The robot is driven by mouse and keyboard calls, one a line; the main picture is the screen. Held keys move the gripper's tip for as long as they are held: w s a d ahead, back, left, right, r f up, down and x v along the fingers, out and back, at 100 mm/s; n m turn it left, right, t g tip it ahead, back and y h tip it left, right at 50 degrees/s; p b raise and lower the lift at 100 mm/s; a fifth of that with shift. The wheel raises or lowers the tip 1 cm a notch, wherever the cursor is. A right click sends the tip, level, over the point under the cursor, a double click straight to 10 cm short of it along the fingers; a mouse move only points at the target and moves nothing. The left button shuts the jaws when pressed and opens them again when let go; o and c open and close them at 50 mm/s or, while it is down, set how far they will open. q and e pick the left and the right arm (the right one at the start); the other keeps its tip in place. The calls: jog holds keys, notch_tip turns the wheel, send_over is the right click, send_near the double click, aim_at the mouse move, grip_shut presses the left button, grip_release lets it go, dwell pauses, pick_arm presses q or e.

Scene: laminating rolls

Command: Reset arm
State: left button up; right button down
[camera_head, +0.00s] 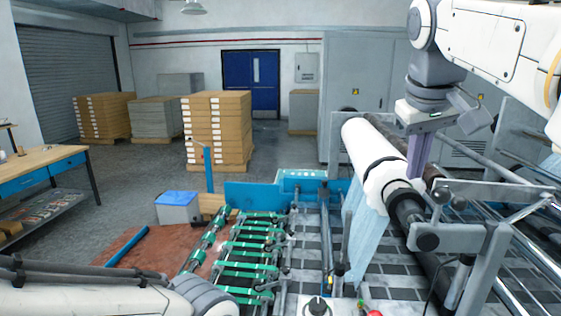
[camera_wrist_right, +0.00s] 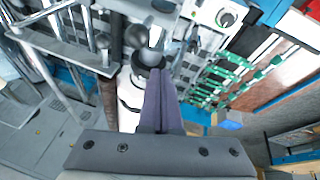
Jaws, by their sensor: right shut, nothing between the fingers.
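My right gripper (camera_head: 416,170) hangs down with its purple-grey fingers together and nothing between them. It is just right of the white roll (camera_head: 368,148) in the head view, close to the roll's near end; I cannot tell whether they touch. The right wrist view also shows the shut fingers (camera_wrist_right: 155,78) in front of the machine's bars and knobs. A light blue film (camera_head: 366,235) hangs from the roll. My left arm shows at the bottom left of the head view, but its gripper is out of view.
Metal bars and a bracket (camera_head: 455,238) of the laminating machine stand close below and right of my right gripper. A conveyor with green rollers (camera_head: 250,245) lies at centre. A workbench (camera_head: 40,160) stands at left, with stacked cartons (camera_head: 218,130) behind. The grey floor between is open.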

jog(key=s+a+f+n+g+y+b, duration=0.15)
jog(key=s+a+f, duration=0.25)
jog(key=a+f, duration=0.5)
jog(key=s+a+f+n+y+b, duration=0.1)
jog(key=s+a+f+n+b, duration=0.15)
jog(key=a+f, duration=0.7)
jog(key=s+a+f+n+g+b, duration=0.1)
jog(key=s+f+n+g, duration=0.1)
jog(key=s+f, duration=1.3)
jog(key=shift+a+f+n+y, duration=0.3)
jog(key=shift+a+f+y, duration=0.05)
jog(key=shift+f, duration=0.4)
